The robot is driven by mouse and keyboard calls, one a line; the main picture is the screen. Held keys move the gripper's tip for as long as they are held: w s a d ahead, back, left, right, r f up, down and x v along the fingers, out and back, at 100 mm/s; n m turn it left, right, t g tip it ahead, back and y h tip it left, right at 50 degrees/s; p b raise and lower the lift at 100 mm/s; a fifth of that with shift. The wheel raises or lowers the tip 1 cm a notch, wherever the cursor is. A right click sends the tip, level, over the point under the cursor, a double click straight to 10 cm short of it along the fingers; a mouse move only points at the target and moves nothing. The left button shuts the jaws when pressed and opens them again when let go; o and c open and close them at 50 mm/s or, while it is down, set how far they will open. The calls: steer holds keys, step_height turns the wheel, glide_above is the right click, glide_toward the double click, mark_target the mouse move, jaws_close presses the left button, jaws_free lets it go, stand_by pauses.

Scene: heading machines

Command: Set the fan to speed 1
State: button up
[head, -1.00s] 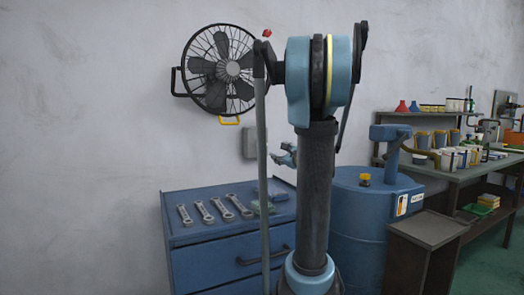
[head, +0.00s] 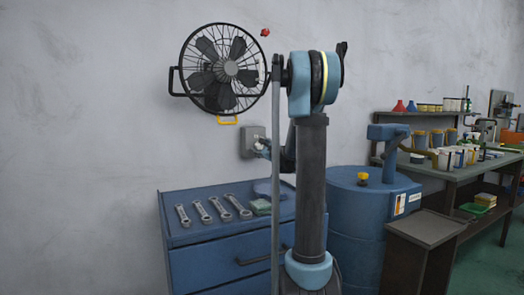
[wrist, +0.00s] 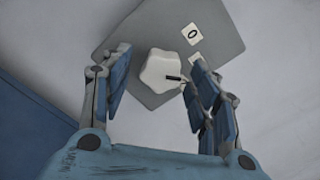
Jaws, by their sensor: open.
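The fan (head: 231,68) with a black cage hangs on the wall in the head view. Below it is a grey switch box (head: 248,136). In the wrist view the box (wrist: 145,35) carries a white lobed knob (wrist: 158,70) with a dark pointer mark at its right edge. A white label reading 0 (wrist: 193,33) lies at upper right of the knob; another pale label is partly hidden by the right finger. My gripper (wrist: 160,58) is open, with its fingers on either side of the knob. Contact cannot be told. In the head view my gripper (head: 264,148) is at the box.
A blue drawer cabinet (head: 225,255) stands below the box, with several wrenches (head: 208,209) and a green and a blue item on top. A blue drum (head: 350,230) and a workbench (head: 450,165) stand to the right. A red object (head: 265,32) is on the wall.

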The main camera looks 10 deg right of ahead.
steer(key=shift+w+a, duration=0.2)
steer(key=shift+w, duration=0.45)
steer(key=shift+c, duration=0.6)
steer(key=c, duration=1)
steer(key=shift+o, duration=0.2)
steer(key=shift+n, duration=0.5)
steer(key=o, duration=1.1)
